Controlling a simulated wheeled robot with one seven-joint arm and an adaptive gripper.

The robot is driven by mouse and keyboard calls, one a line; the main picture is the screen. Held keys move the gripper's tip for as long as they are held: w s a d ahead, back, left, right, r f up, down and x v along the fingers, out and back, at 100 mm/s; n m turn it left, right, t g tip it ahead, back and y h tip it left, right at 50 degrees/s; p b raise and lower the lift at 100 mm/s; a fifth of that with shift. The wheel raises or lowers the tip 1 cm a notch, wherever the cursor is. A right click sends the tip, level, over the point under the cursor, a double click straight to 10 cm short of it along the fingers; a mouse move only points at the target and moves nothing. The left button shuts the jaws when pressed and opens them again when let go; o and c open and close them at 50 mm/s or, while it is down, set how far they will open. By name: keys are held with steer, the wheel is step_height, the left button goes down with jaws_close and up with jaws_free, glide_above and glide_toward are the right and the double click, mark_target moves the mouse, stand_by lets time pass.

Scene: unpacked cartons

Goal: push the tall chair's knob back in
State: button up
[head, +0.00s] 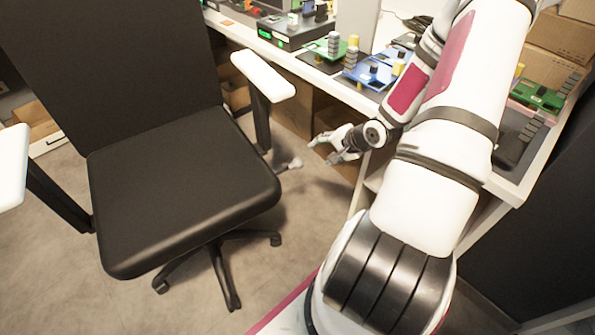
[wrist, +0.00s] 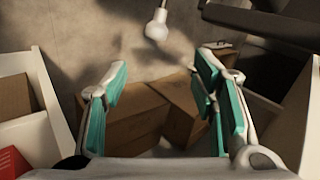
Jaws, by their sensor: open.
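The tall chair (head: 185,185) has a black seat and backrest with white armrests, and stands left of my arm. A pale knob (head: 290,163) sticks out at the right of the chair, low beside the armrest post. In the wrist view, what looks like the same knob (wrist: 157,27) is a whitish rounded end on a thin stem, at top centre beyond the fingertips. My gripper (head: 326,149) is open and empty, right of the knob and apart from it. In the wrist view its teal-padded fingers (wrist: 158,82) are spread wide. How far the knob is pulled out cannot be told.
A white workbench (head: 345,92) with electronics runs along the right. Cardboard boxes (wrist: 140,115) lie on the floor below my gripper. A dark part (wrist: 270,25), perhaps of the chair, fills the wrist view's upper right.

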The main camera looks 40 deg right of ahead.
mark_target(301, 162)
steer(key=shift+m+t, duration=0.3)
steer(key=shift+m, duration=0.1)
steer(key=b+x, duration=0.2)
steer(key=x, duration=0.3)
steer(key=b+x, duration=0.2)
steer(key=x, duration=0.3)
steer(key=s+f+b+x, duration=0.1)
steer(key=b+x, duration=0.1)
steer(key=x, duration=0.3)
steer(key=shift+a+f, duration=0.15)
steer(key=shift+f, duration=0.1)
